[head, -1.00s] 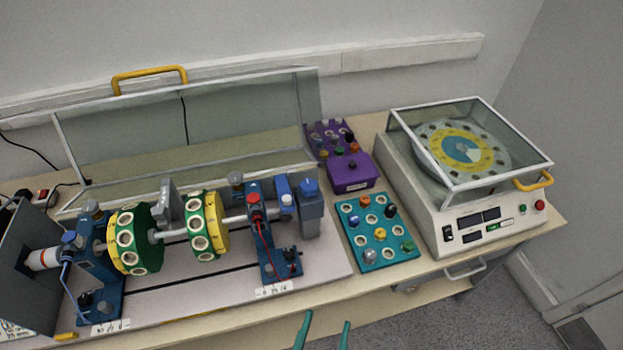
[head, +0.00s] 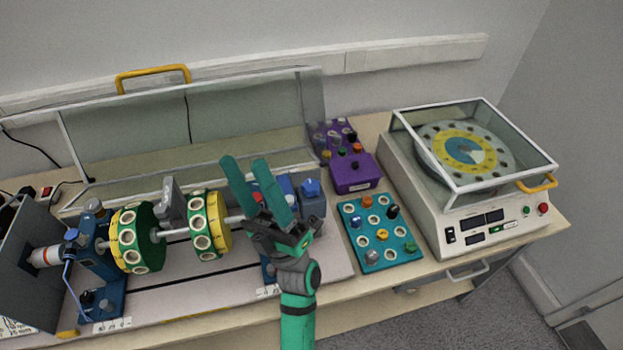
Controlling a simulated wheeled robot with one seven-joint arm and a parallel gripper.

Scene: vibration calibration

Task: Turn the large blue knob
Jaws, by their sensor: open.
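The large blue knob (head: 311,187) sits on top of a grey-blue block (head: 312,210) at the right end of the rotor rig (head: 190,285). My green gripper (head: 245,164) is open and empty. Its two fingers point up and left in the picture, left of the knob. How high the gripper is above the rig is hard to tell.
The rig's clear cover (head: 140,135) stands open behind it. Two green and yellow discs (head: 213,222) sit on the shaft to the left. A teal tray (head: 352,238), a purple box (head: 352,180) and a balancing machine (head: 430,215) stand to the right.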

